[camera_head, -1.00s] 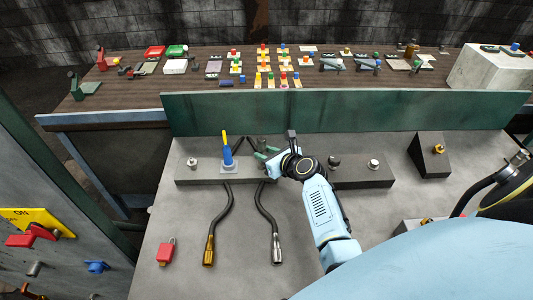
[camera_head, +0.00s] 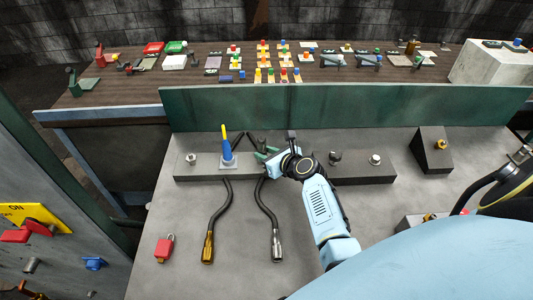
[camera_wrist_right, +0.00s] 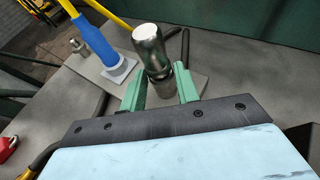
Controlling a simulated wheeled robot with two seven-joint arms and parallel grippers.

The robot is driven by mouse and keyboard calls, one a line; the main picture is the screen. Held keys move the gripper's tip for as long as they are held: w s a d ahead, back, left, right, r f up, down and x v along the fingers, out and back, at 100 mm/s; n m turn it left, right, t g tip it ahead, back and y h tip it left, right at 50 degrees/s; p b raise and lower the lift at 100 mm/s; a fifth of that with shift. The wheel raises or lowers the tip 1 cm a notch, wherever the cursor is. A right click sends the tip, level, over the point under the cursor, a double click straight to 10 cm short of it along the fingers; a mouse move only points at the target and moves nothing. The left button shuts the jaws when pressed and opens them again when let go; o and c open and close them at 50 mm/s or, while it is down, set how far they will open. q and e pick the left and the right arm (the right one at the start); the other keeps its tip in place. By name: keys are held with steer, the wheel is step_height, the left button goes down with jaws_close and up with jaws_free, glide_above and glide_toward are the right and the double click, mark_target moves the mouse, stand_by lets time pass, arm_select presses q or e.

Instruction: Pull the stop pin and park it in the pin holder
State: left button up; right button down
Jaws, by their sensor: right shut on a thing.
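I cannot tell which fixture is the pin holder. My left gripper is not in view.
A blue lever with yellow tip (camera_head: 227,152) stands close left of the gripper. Two cables with metal ends (camera_head: 208,247) (camera_head: 277,247) and a red padlock (camera_head: 164,248) lie in front. A dark wedge block (camera_head: 431,156) stands right.

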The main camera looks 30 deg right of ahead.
mark_target(261, 138)
steer(key=shift+f+b, duration=0.3)
steer(key=shift+f, duration=0.15)
steer(key=c, duration=1)
jaws_free()
steer(key=shift+o, duration=0.6)
steer(key=shift+o, duration=0.6)
steer(key=shift+r, duration=0.1)
step_height(261, 138, up, 7)
steer(key=p, duration=0.8)
